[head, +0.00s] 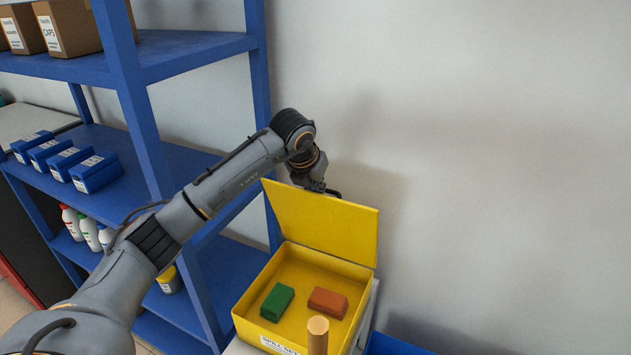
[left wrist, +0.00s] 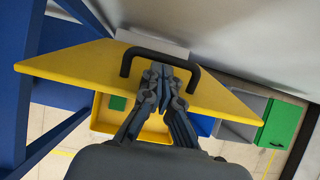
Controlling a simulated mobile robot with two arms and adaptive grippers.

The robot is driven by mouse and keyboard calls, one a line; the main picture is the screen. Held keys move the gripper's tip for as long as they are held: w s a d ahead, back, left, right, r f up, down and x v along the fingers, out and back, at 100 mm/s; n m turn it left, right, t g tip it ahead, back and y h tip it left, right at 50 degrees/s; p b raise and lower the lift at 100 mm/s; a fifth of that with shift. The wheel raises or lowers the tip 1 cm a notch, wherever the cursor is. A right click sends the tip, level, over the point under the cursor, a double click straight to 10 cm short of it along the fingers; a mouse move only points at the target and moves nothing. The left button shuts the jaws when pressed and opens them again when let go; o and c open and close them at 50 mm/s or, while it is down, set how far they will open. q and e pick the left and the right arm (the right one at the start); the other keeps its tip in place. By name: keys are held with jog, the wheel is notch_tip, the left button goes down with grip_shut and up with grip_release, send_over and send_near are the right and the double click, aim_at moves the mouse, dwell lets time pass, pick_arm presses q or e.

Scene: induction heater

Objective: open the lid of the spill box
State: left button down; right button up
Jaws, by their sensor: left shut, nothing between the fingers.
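The yellow spill box (head: 246,310) stands at the lower middle of the head view, its label on the front wall. Its lid (head: 325,222) is raised and stands steeply up at the back, so the inside shows. A green block (head: 277,302) and an orange-brown block (head: 327,302) lie inside. My left gripper (head: 318,184) is at the lid's top edge, partly hidden behind it. In the left wrist view, the shut, empty fingers (left wrist: 160,75) are at the black handle (left wrist: 126,65) on the yellow lid (left wrist: 80,68); contact is unclear. My right gripper is out of view.
A blue shelf rack (head: 135,90) with cartons, blue bins (head: 97,172) and bottles stands at the left. A wooden cylinder (head: 317,338) shows before the box's front wall. The left wrist view shows a green container (left wrist: 281,124) at the right. A bare wall is behind.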

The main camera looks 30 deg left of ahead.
pick_arm(q)
jog(key=w, duration=1)
jog(key=shift+w+a+r, duration=0.3)
jog(key=shift+w+r, duration=0.05)
jog(key=shift+r, duration=0.1)
